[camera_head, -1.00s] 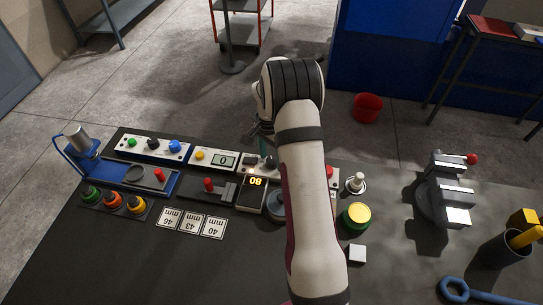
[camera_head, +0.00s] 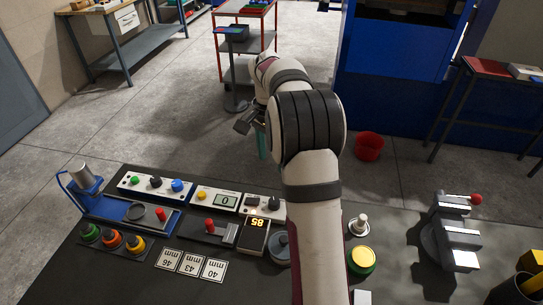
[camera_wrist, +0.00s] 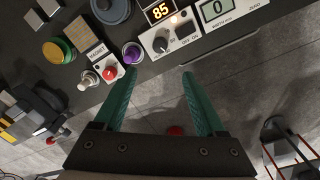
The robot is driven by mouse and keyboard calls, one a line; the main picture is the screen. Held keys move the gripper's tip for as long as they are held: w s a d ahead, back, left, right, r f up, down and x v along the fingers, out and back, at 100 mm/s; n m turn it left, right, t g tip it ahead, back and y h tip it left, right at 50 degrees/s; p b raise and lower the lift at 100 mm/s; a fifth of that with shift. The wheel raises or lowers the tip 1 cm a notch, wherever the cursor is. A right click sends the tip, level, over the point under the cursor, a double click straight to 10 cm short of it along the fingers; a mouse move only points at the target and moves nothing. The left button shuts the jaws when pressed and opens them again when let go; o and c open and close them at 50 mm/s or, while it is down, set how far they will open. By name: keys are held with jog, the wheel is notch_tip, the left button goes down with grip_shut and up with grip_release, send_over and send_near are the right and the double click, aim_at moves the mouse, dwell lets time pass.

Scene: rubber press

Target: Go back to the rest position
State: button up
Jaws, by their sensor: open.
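My gripper (camera_wrist: 157,102) is open and empty in the wrist view. Its two green fingers stand wide apart, with grey floor and the bench's edge behind them. In the head view my gripper (camera_head: 259,143) shows beyond the far edge of the dark bench (camera_head: 150,285), partly hidden by my arm. One green finger points down there. The display (camera_head: 257,222) reads 85.
The bench holds control panels (camera_head: 155,184), white mm cards (camera_head: 190,262), a yellow-topped can (camera_head: 361,260) and a vise (camera_head: 455,235). A red bucket (camera_head: 369,146) stands on the floor. A red cart (camera_head: 245,50) and blue machine (camera_head: 400,90) stand behind.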

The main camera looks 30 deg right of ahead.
dwell(0.4)
jog(key=s+a+r+n+y, duration=0.1)
jog(key=s+a+r+n, duration=0.2)
jog(key=s+a, duration=0.55)
jog(key=s+a+r+n, duration=0.4)
jog(key=s+a, duration=0.4)
jog(key=a, duration=0.2)
jog(key=s+a+f+n, duration=0.1)
jog(key=s+a+f, duration=0.1)
jog(key=s, duration=0.4)
jog(key=s+a+f+n, duration=0.2)
jog(key=s+a, duration=0.1)
jog(key=s, duration=0.3)
jog(key=shift+s+y, duration=0.25)
jog(key=shift+y, duration=0.15)
jog(key=shift+f, duration=0.1)
